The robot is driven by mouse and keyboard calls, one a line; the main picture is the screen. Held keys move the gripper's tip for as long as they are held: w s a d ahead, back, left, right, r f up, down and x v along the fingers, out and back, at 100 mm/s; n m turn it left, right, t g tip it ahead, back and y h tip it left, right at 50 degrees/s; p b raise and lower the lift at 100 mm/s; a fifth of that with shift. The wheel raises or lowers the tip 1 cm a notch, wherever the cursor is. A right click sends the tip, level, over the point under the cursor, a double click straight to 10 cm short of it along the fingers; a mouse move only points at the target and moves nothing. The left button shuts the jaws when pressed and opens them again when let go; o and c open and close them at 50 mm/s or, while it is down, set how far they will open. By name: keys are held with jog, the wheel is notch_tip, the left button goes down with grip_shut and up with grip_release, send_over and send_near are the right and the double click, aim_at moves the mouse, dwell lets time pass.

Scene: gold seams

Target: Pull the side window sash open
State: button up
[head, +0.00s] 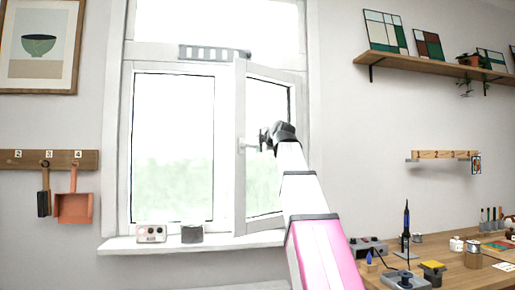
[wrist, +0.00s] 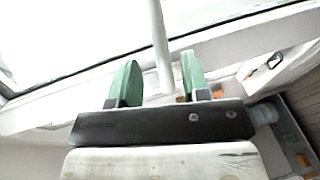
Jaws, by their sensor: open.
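The white side window sash (head: 240,190) is the right-hand one of the window. Its top edge slants and its left side stands out from the frame, so it looks ajar. A white handle (head: 247,147) sits on its left stile. My gripper (head: 263,139) is at the handle's height, just right of it, and my arm hides part of the sash. In the wrist view, my green fingertips (wrist: 160,80) are apart, with the white handle bar (wrist: 158,40) running between them. I cannot tell whether either finger touches it.
A workbench (head: 450,268) with tools stands at the lower right. A brush (head: 44,195) and dustpan (head: 74,206) hang at left.

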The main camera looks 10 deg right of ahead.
jog(key=v, duration=0.6)
jog(key=shift+s, duration=0.3)
jog(key=shift+r, duration=0.1)
